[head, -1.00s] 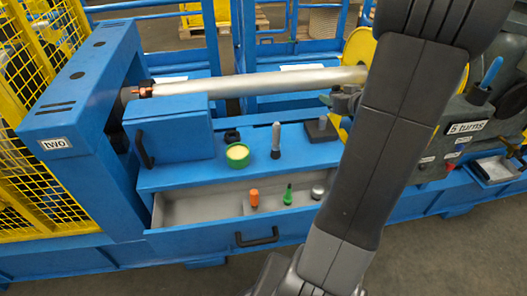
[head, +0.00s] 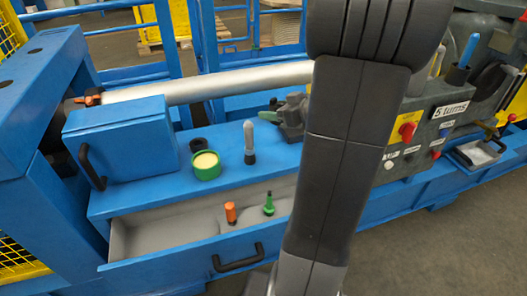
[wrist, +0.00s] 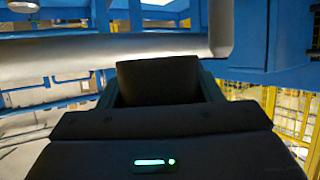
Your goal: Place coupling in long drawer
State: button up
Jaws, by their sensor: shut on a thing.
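The long drawer (head: 168,270) is pulled open at the front of the blue bench in the head view. An orange-handled tool (head: 231,212) and a green piece (head: 269,204) stand in it, and my arm hides its right end. My gripper (wrist: 158,98) shows in the wrist view, with a broad dark piece (wrist: 158,80) between its fingers. I take this piece to be the coupling, though its shape is hard to make out. The gripper is shut on it. In the head view my gripper is out of sight.
A green-rimmed tin (head: 206,166), a dark ring (head: 198,146) and a grey-topped tool (head: 249,142) stand on the bench ledge behind the drawer. A long metal shaft (head: 210,85) runs above. The drawer's left part is clear.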

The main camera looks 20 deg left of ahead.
aim_at(274, 155)
notch_tip(274, 155, down, 14)
jog(key=shift+f+b, duration=0.1)
jog(key=shift+b, duration=1)
jog(key=shift+f+b, duration=0.1)
jog(key=shift+b, duration=0.2)
jog(key=o, duration=1.6)
jog(key=shift+o, duration=0.2)
